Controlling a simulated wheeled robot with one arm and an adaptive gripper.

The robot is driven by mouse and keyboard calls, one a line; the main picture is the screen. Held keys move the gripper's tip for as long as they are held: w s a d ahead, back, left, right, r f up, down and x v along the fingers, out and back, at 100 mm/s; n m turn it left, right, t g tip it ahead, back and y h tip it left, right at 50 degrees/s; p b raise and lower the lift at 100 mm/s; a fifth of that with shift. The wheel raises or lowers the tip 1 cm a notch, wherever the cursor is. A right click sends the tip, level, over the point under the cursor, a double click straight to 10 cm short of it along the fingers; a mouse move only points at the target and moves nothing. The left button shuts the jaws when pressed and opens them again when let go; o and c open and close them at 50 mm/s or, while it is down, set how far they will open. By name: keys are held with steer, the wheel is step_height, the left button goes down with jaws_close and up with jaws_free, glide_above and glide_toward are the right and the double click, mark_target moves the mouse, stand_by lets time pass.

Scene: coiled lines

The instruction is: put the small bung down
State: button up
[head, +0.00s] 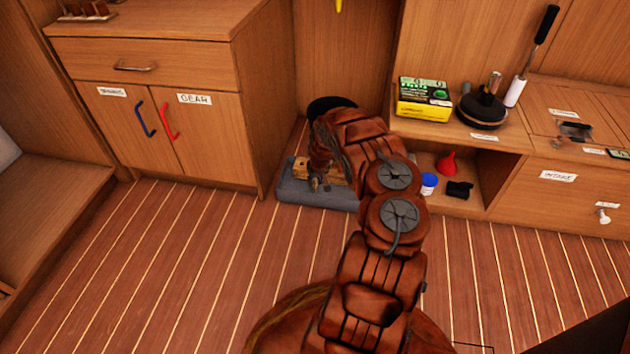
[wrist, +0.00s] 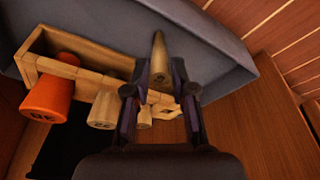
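A tapered pale wooden bung (wrist: 159,62) is between the fingers of my gripper (wrist: 159,78) in the wrist view, with its marked wide end toward the camera. The fingers appear closed on its sides; the mark is too small to read. Below lies a wooden rack (wrist: 88,72), holding an orange bung (wrist: 47,98), a wooden bung (wrist: 103,110) and a smaller one (wrist: 145,117). In the head view my gripper (head: 317,184) is low over the rack (head: 332,172); the held bung is hard to make out there.
The rack is on a grey tray (head: 300,195) on the floor, between the left cabinet (head: 220,140) and the right bench (head: 510,140). A blue-capped jar (head: 428,184), red funnel (head: 447,163) and black item (head: 458,190) sit in the bench's open shelf.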

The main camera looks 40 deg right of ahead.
steer(key=o, duration=0.3)
steer(key=shift+o, duration=0.2)
steer(key=shift+r, duration=0.1)
steer(key=s+a+r+g+h+p, duration=0.1)
steer(key=s+a+r+p, duration=0.25)
steer(key=r, duration=0.95)
steer(key=s+a+r+g+p, duration=0.2)
steer(key=s+a+r+p, duration=0.15)
steer(key=r, duration=1.05)
steer(key=s+a+r, duration=0.6)
steer(key=a+r, duration=0.4)
steer(key=r, duration=0.1)
steer(key=s+a+r+n+g+y, duration=0.1)
steer(key=s+a+r, duration=0.35)
steer(key=a, duration=0.35)
steer(key=s+a+r+g+y, duration=0.1)
steer(key=s+a+r, duration=0.2)
steer(key=s+a, duration=0.4)
steer(key=s+a+r+n+g, duration=0.1)
steer(key=s+a+r+n, duration=0.1)
steer(key=s+a, duration=0.9)
steer(key=s+n, duration=0.1)
steer(key=s, duration=0.3)
steer(key=shift+s+n, duration=0.15)
steer(key=shift+n, duration=0.15)
